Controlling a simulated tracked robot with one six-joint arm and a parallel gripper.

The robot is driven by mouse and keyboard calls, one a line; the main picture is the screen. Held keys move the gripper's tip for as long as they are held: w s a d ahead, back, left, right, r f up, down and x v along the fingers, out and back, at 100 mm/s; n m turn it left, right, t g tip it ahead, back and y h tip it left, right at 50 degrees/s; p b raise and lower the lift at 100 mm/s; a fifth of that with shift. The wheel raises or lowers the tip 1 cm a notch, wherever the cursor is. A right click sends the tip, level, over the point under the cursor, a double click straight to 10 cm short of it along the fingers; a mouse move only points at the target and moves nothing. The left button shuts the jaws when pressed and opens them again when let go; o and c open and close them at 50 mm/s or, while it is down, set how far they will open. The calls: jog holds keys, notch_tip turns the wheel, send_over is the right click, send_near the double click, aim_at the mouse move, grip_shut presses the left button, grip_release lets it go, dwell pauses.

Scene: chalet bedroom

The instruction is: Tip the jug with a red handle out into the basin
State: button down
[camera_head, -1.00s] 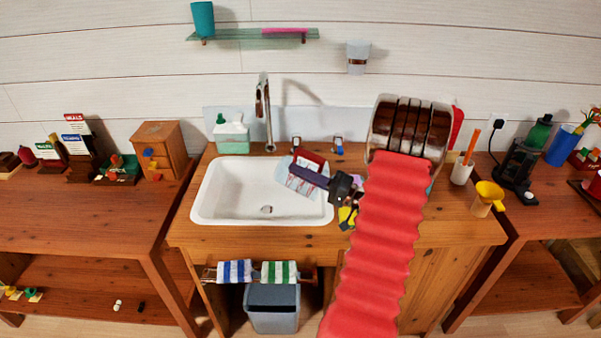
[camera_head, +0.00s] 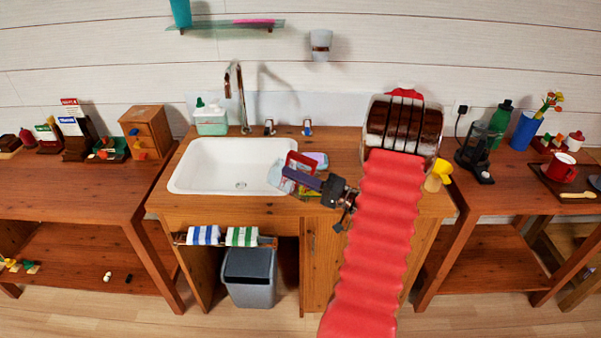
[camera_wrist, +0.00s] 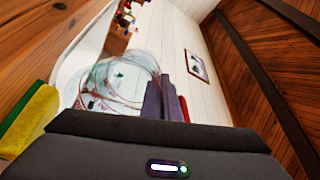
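My gripper (camera_head: 300,178) is shut on the red handle (camera_head: 299,161) of a clear jug (camera_head: 281,181). In the wrist view the dark fingers (camera_wrist: 163,98) sit against the red handle (camera_wrist: 184,109), and the see-through jug (camera_wrist: 122,80) shows beyond them. The white basin (camera_head: 212,165) is set in the wooden counter. In the head view the jug overlaps the basin's right rim and the counter beside it. The jug's exact tilt and its contents cannot be told; the gripper and handle partly hide it.
A tap (camera_head: 240,98) stands behind the basin, with a soap dispenser (camera_head: 211,120) at its left. A yellow-and-green sponge (camera_wrist: 28,120) shows in the wrist view. A grey bin (camera_head: 249,277) stands below. My red arm hides the counter's right part.

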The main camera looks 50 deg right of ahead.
jog(key=w+a+f+n+g+y, duration=0.2)
jog(key=a+f, duration=0.3)
jog(key=a, duration=0.7)
jog(key=w+a+f+n+g+y, duration=0.2)
jog(key=w+a+f+g+y, duration=0.1)
jog(key=a, duration=0.9)
jog(key=w+a+f+n+g+y, duration=0.2)
jog(key=a+f+y, duration=0.3)
jog(key=a, duration=0.7)
jog(key=shift+w+f+n, duration=0.5)
jog(key=shift+w+f, duration=0.25)
jog(key=shift+f, duration=0.05)
jog(key=shift+a, duration=0.15)
